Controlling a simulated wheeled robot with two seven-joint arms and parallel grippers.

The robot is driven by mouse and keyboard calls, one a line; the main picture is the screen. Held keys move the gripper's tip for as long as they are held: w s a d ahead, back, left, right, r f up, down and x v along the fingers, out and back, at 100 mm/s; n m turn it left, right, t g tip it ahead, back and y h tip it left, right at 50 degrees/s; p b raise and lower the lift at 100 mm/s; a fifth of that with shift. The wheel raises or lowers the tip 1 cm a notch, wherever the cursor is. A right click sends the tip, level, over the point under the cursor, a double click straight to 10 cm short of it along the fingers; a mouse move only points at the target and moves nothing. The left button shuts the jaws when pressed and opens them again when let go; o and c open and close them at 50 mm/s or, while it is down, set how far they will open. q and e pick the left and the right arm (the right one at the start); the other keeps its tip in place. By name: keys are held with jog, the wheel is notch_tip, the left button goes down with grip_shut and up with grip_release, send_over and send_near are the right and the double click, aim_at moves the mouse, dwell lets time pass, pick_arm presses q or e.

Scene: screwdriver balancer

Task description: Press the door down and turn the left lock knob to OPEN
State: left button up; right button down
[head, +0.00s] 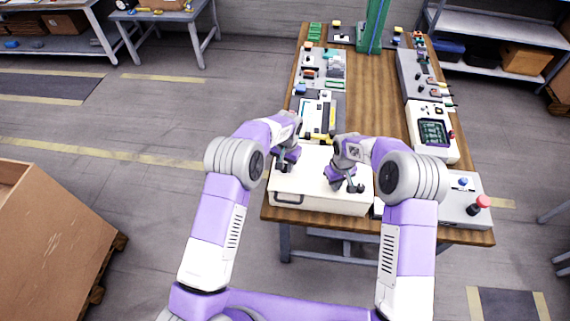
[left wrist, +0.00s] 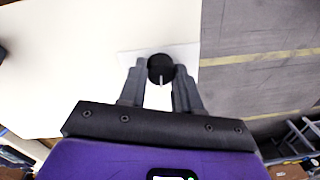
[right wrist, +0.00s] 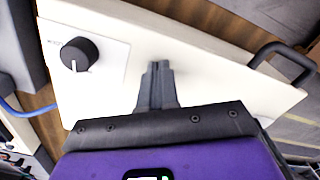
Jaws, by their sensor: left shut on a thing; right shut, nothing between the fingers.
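The white door (head: 318,198) is the broad flat lid of a box at the table's near edge, with a dark handle on its front side. My left gripper (head: 284,166) has its fingers on either side of the black left lock knob (left wrist: 160,66) and is shut on it. The knob's white pointer line faces my gripper's palm; no lettering is readable. My right gripper (right wrist: 157,70) is shut and empty, its fingertips at the white door surface (right wrist: 210,70); I cannot tell whether they touch. A second black knob (right wrist: 79,54) with a white pointer is beside it.
The dark handle (right wrist: 282,58) sticks out from the door's front. A grey box with a red button (head: 483,202) is to the right. Behind are a cream device with a screen (head: 434,133) and several small parts. The wooden table's middle (head: 375,100) is clear.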

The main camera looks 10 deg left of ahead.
pick_arm(q)
jog(key=shift+n, duration=0.5)
pick_arm(e)
jog(key=shift+s+f, duration=0.1)
pick_arm(q)
jog(key=o, duration=1.1)
jog(key=shift+c, duration=0.2)
notch_tip(320, 180, up, 12)
jog(key=shift+d, duration=0.35)
